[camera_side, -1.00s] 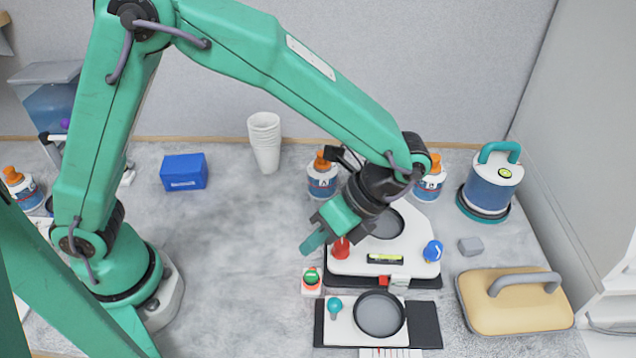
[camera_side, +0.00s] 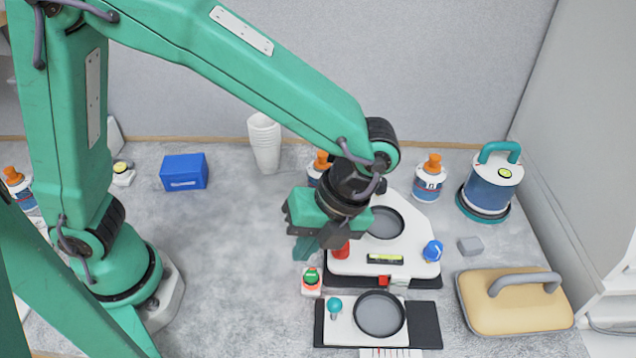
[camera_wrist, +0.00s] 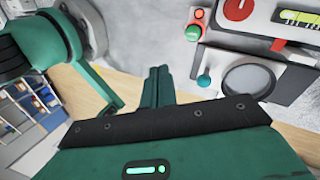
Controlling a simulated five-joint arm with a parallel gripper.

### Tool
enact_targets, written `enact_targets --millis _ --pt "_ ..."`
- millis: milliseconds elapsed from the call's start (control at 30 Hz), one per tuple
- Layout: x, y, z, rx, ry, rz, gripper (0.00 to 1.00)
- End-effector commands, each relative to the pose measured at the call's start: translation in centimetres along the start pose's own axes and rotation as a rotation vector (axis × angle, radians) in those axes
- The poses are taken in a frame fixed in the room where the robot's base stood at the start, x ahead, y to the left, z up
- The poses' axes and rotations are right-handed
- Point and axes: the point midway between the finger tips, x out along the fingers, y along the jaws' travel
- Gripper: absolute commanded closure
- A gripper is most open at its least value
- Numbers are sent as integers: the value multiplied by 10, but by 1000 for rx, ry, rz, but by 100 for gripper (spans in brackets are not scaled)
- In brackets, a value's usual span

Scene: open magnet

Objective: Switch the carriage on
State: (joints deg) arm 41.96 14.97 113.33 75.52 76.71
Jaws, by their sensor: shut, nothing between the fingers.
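The carriage appears to be the white plate (camera_side: 350,262) with a round dark recess, a red knob (camera_side: 340,250), a blue knob (camera_side: 432,250) and a yellow-green level. A small switch box (camera_side: 311,281) with a green button and a red part stands at its front left; it also shows in the wrist view (camera_wrist: 195,24). A second white plate (camera_side: 345,328) with a round dish and a teal knob (camera_side: 334,304) lies in front. My gripper (camera_side: 306,250) is shut and empty, above and behind the switch box, apart from it. In the wrist view its fingers (camera_wrist: 157,86) are together.
A tan block with a grey handle (camera_side: 515,302) and a small grey block (camera_side: 470,246) lie to the right. A blue canister (camera_side: 490,180), bottles (camera_side: 429,178), white cups (camera_side: 264,142) and a blue box (camera_side: 184,171) stand behind. The table left of the switch box is clear.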

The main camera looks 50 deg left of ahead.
Motion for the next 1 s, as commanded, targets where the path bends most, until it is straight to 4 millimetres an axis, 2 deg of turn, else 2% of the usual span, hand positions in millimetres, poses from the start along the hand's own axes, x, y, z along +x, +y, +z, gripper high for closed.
enact_targets --millis 467,1000 --pt "-9 28 -18 600 -31 -235 100" --pt "-14 58 -35 1265 -199 -488 100"
